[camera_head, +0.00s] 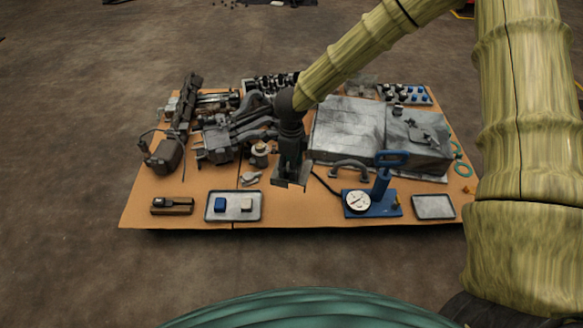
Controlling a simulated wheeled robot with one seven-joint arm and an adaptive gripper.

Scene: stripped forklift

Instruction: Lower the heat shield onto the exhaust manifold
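My gripper (290,182) points down over the middle of the orange table, in front of the engine parts. The picture is too small to tell whether its dark fingers are open or shut, or whether they hold anything. A dark grey part with branching pipes (245,125), which looks like the exhaust manifold, lies left of my gripper. A wide, worn grey metal piece (345,125) lies right of my gripper. It may be the heat shield, but I cannot be sure. My wrist hides part of the table between these two parts.
Bare tabletop shows near the front edge.

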